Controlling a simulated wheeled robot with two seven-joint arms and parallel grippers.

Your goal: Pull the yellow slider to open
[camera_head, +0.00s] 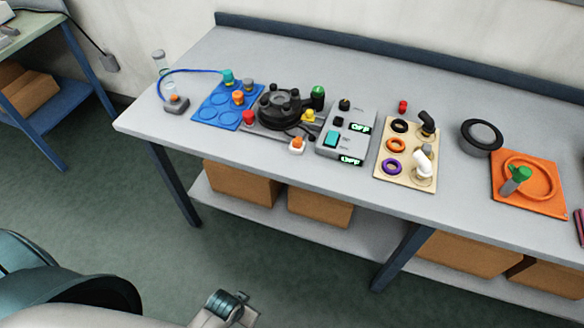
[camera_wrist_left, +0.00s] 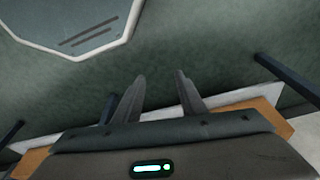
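A small yellow piece (camera_head: 309,115), which looks like the yellow slider, is on the workbench at the right side of a black round device (camera_head: 281,104), just left of a grey control box. It is too small to tell its exact shape or position. My left gripper shows in the left wrist view (camera_wrist_left: 157,88), with its two fingers apart and nothing between them. It is over the floor, away from the yellow piece. In the head view, parts of my own body fill the lower left. My right gripper is not in view.
The grey control box (camera_head: 346,130) has two displays reading OFF. A blue tray (camera_head: 224,118) lies left of the device, a beige board (camera_head: 393,177) with rings to the right, and an orange mat (camera_head: 542,199) farther right. The bench's front strip is mostly clear.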

